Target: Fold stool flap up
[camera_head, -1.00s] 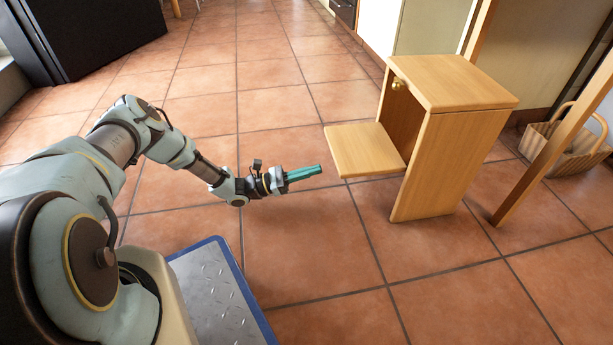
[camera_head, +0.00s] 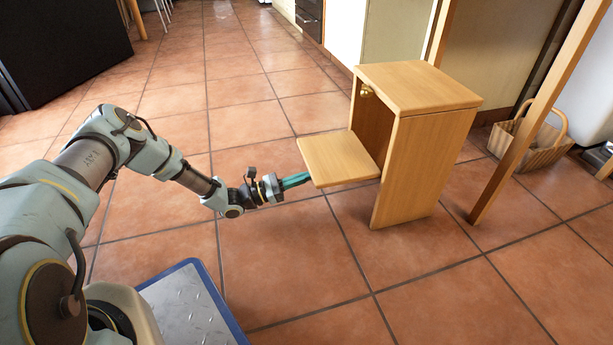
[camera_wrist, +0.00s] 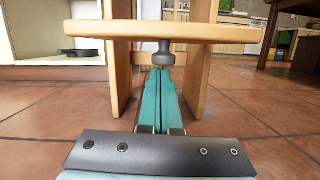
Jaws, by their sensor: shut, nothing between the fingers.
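The wooden stool (camera_head: 425,165) stands upright on the tiled floor, right of my gripper in the head view. Its flap (camera_head: 338,160) sticks out level toward my arm, and a brass knob (camera_head: 366,91) sits near the top of the open side. In the wrist view the flap (camera_wrist: 165,32) spans the top of the picture, with a dark round knob (camera_wrist: 164,55) below it. My gripper (camera_head: 296,181) is shut and empty, its teal fingers at the flap's near left edge. In the wrist view the fingertips (camera_wrist: 160,75) lie below the flap; whether they touch it I cannot tell.
A slanted wooden leg (camera_head: 530,125) rises just right of the stool, with a woven basket (camera_head: 540,150) behind it. A black cabinet (camera_head: 65,45) stands at the far left. The tiled floor in front of the stool is clear.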

